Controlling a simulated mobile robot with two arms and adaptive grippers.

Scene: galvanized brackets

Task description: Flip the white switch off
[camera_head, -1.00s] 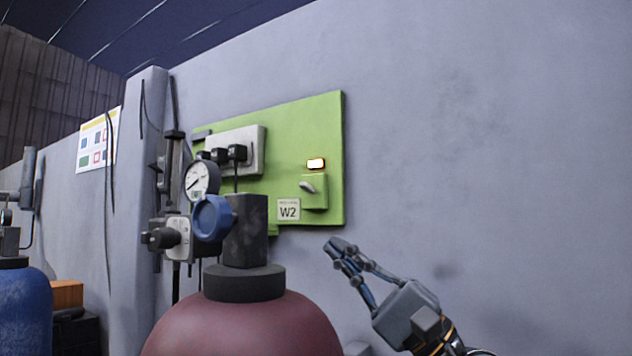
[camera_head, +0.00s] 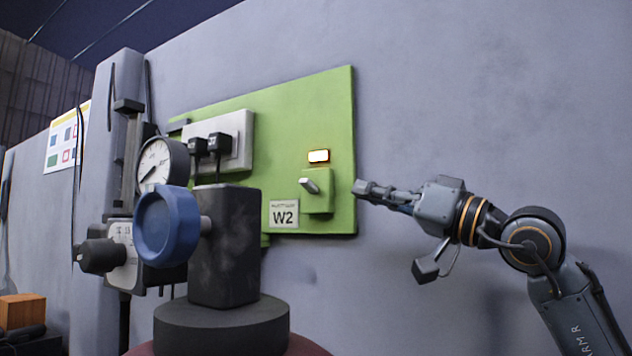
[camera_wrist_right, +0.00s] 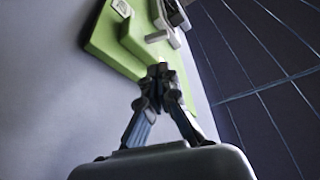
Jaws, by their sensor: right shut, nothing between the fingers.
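The white switch (camera_head: 309,185) is a small pale lever on a green box (camera_head: 318,203). The box sits on a green wall panel (camera_head: 285,130), below a lit indicator (camera_head: 318,156). My right gripper (camera_head: 362,188) is shut and empty, just right of the panel's right edge in the head view, pointing left at about the lever's height. In the right wrist view its closed fingertips (camera_wrist_right: 158,72) overlap the green panel (camera_wrist_right: 108,42); a pale lever-like part (camera_wrist_right: 157,36) shows beyond them. I cannot tell whether the fingers touch the panel. My left gripper is not in view.
A gas cylinder with a black valve block (camera_head: 225,245), a blue knob (camera_head: 166,227) and a gauge (camera_head: 160,165) stands in front of the panel's left part. A white socket strip (camera_head: 240,140) and a W2 label (camera_head: 284,214) are on the panel. Bare wall is at the right.

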